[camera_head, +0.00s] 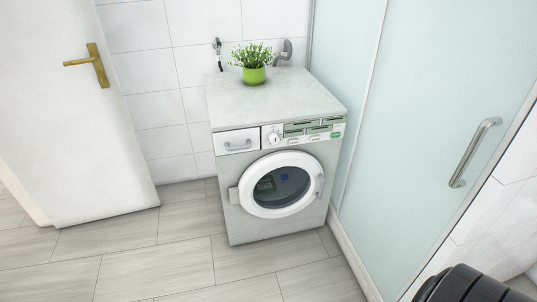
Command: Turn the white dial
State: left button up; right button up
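The white dial (273,138) is a small round knob on the control panel of a washing machine (235,212). It sits to the right of the detergent drawer (238,144) and above the round door (281,184). The dial is fully visible, but its pointer is too small to read. Neither gripper shows in the head view. A dark ribbed part of my own body shows at the lower right corner.
A green potted plant (254,74) stands on the machine top. A white door with a brass handle (92,64) is at the left. A frosted glass panel with a metal handle (474,153) stands at the right. The tiled floor (160,262) in front is clear.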

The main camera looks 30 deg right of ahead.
aim_at(274, 139)
jog(key=l+u, duration=0.1)
jog(key=u, duration=0.8)
jog(key=k+l+u, duration=0.1)
jog(key=u, duration=0.35)
jog(key=k+u, duration=0.1)
jog(key=u, duration=0.35)
jog(key=k+u, duration=0.1)
jog(key=u, duration=0.4)
jog(key=k, duration=0.2)
jog(key=z, duration=3.15)
jog(key=i+z, duration=0.2)
jog(key=i+l, duration=0.05)
